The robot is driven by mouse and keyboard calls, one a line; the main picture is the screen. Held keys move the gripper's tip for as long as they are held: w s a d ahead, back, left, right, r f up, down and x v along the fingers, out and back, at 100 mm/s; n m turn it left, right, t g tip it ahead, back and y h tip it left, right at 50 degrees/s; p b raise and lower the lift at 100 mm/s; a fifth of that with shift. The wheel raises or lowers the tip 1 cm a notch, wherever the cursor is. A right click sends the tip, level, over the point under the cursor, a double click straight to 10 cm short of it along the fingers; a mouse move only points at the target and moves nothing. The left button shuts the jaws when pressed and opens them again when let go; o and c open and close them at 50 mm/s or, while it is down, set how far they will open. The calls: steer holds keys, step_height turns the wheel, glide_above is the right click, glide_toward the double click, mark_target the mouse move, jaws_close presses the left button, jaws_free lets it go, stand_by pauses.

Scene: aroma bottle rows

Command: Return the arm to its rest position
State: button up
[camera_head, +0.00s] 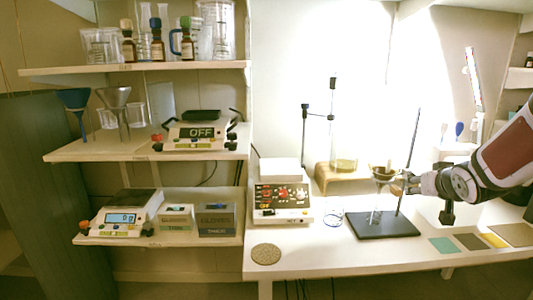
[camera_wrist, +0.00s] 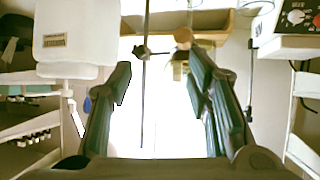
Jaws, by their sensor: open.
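My arm comes in from the right in the head camera view. My gripper (camera_head: 402,184) is just right of a funnel (camera_head: 383,173) held over a dark stand base (camera_head: 383,225); I cannot tell whether they touch. In the wrist view my gripper (camera_wrist: 162,72) is open, with its two dark fingers spread wide and nothing between them. A thin dark rod with a clamp (camera_wrist: 142,50) and a small round brown thing (camera_wrist: 183,36) show beyond the fingers.
The stand's upright rod (camera_head: 412,145) rises close to my gripper. A hotplate device (camera_head: 283,202) and a cork mat (camera_head: 266,254) are left on the bench. Coloured squares (camera_head: 442,244) lie at the front right. Shelves (camera_head: 110,151) with scales and glassware are at the left.

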steer(key=s+a+n+g+y, duration=0.1)
steer(key=s+a+g, duration=0.2)
steer(key=s+a, duration=0.75)
steer(key=s+a+g+y, duration=0.1)
steer(key=s+a+g, duration=0.3)
steer(key=s, duration=1.3)
steer(key=s+a+n+g+y, duration=0.1)
steer(key=s+a+g, duration=0.2)
steer(key=s+a, duration=0.75)
steer(key=s+d+r+t+p, duration=0.1)
steer(key=s+d+r+p, duration=0.1)
steer(key=r+p, duration=0.5)
steer(key=s+d+r+t+p, duration=0.1)
steer(key=s+d+r+p, duration=0.1)
steer(key=r+p, duration=0.5)
steer(key=shift+r+t, duration=0.4)
steer(key=shift+r, duration=0.4)
